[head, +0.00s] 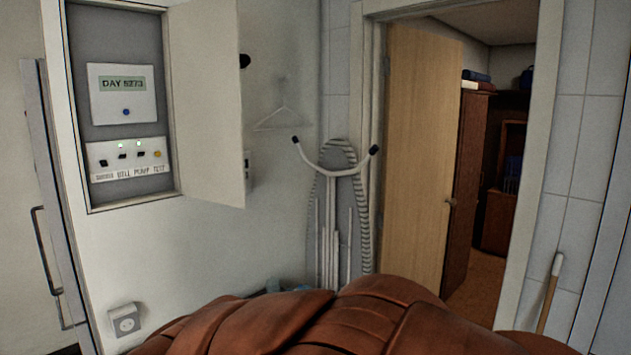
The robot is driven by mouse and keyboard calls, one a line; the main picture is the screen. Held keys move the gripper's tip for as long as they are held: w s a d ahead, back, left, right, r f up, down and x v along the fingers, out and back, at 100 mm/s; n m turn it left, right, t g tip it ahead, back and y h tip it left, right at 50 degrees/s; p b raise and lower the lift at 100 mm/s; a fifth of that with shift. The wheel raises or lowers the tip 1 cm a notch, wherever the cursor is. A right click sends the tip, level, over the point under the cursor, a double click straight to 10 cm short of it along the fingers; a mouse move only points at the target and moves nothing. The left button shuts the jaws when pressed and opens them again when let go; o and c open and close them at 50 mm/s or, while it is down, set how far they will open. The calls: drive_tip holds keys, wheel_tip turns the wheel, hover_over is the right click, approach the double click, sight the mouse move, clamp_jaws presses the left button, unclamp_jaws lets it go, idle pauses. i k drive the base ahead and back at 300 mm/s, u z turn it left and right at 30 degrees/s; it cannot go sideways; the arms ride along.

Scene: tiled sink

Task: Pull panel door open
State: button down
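The panel door (207,105) is a plain white flap on the wall box at the upper left. It is hinged on the box's right side and stands swung out, open. A dark round knob (244,61) shows at its free edge. Inside the grey recess (112,50) are a display unit (122,93) reading "DAY" with a number, and a switch plate (127,158) with small switches and green lights. My gripper is not in view, so its state and its distance from the door cannot be seen.
A brown, segmented surface (370,320) fills the bottom. A striped ironing board (338,215) leans in the corner. A wooden door (420,150) stands open in a doorway to the right. A socket (125,320) sits low on the wall, and a stick (550,293) leans at right.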

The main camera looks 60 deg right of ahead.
sight(204, 41)
drive_tip(key=z, duration=0.6)
drive_tip(key=i, duration=0.85)
drive_tip(key=u, duration=0.2)
